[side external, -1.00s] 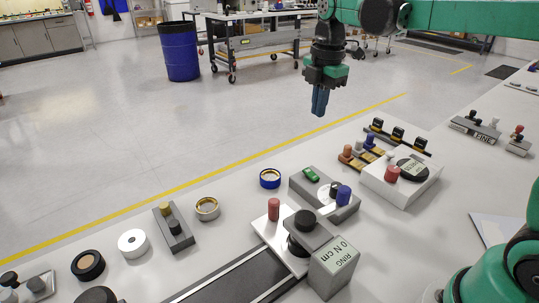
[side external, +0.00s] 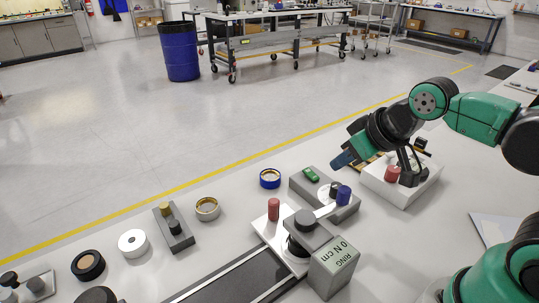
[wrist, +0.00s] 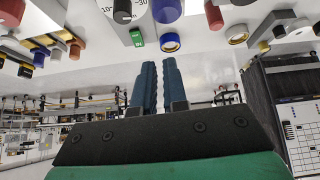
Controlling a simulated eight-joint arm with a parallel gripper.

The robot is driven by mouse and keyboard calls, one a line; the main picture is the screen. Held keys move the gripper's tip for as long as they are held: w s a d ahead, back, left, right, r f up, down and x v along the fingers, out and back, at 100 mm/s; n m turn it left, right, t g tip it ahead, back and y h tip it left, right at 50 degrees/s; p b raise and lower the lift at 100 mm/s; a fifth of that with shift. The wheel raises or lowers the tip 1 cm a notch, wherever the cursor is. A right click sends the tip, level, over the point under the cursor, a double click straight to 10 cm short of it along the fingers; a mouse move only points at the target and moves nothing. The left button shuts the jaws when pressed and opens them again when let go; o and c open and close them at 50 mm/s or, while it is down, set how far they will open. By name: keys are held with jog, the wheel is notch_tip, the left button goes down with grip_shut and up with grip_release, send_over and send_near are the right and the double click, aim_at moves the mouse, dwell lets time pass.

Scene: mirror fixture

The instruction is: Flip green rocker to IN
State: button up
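The green rocker (side external: 310,174) sits on top of the grey box (side external: 297,185), at its far left end. In the wrist view the green rocker (wrist: 137,38) shows near the top, upside down, beside a blue ring. Its IN marking is too small to read. My gripper (side external: 338,161) is tilted low, to the right of the rocker and apart from it, above the far edge of the bench. In the wrist view its two blue fingers (wrist: 159,66) lie side by side with only a thin gap and nothing between them.
A blue knob (side external: 344,195) and a dark knob stand on the same grey box. A white box with a red knob (side external: 392,173) is under my arm. A blue ring (side external: 270,178) lies left of the grey box. The ring torque fixture (side external: 333,268) stands in front.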

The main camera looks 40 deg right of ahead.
jog(key=o, duration=0.3)
jog(key=shift+f, duration=0.15)
jog(key=o, duration=0.3)
jog(key=shift+w+d, duration=0.15)
jog(key=shift+w, duration=0.25)
jog(key=g, duration=0.2)
send_near(312, 174)
jog(key=shift+w+a+f, duration=0.2)
jog(key=shift+w+f, duration=0.25)
jog(key=shift+f, duration=0.25)
jog(key=shift+w+d+f+g, duration=0.15)
jog(key=shift+w+f+g, duration=0.15)
jog(key=shift+f, duration=0.15)
jog(key=shift+x, duration=2.65)
